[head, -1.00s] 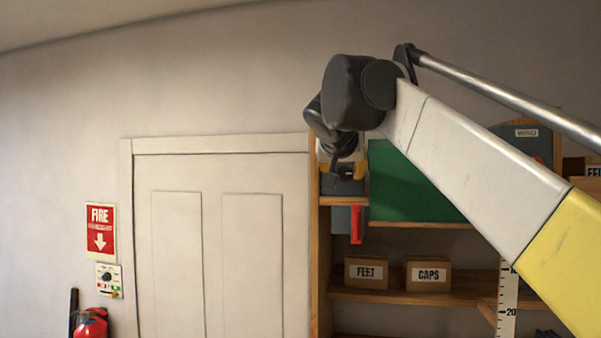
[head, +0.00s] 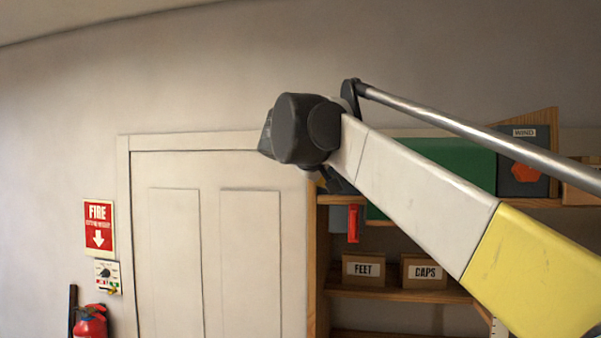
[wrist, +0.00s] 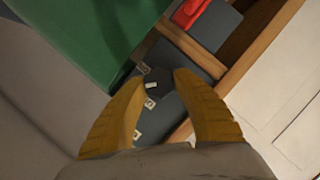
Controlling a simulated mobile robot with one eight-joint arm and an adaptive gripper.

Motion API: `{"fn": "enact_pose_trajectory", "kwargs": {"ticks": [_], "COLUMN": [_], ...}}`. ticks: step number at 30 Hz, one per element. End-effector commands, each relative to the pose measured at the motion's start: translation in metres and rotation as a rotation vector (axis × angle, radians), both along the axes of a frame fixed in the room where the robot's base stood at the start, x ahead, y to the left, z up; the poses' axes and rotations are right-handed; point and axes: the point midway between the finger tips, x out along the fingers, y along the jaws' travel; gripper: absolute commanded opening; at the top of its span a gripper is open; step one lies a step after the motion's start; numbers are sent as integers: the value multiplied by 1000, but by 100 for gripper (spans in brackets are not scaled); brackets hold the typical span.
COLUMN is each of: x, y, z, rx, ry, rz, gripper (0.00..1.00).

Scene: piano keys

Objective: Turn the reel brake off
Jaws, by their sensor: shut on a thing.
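In the wrist view a dark knob (wrist: 152,86) with a pale mark sits on a grey box face (wrist: 168,108), with small white labels beside it. My gripper (wrist: 155,80) has its two yellow fingers on either side of this knob and is shut on it. The label writing is too small to read, so I cannot tell which setting the knob points at. In the head view my arm and wrist hide the knob and most of my gripper.
A green panel (head: 445,160) stands close beside the grey box. A red handle (head: 353,223) hangs below the upper shelf (head: 338,200). FEET (head: 363,270) and CAPS (head: 424,271) boxes stand lower. A white door (head: 210,250) is left; a box with an orange-red knob (head: 526,173) is right.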

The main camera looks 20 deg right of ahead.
Motion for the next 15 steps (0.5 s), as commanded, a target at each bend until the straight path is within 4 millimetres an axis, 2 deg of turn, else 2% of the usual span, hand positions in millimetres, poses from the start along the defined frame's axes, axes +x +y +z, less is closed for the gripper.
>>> {"fn": "enact_pose_trajectory", "kwargs": {"ticks": [15], "x": [1], "y": [1], "z": [-2], "rx": [-389], "ry": [260], "rz": [2], "gripper": [4]}}
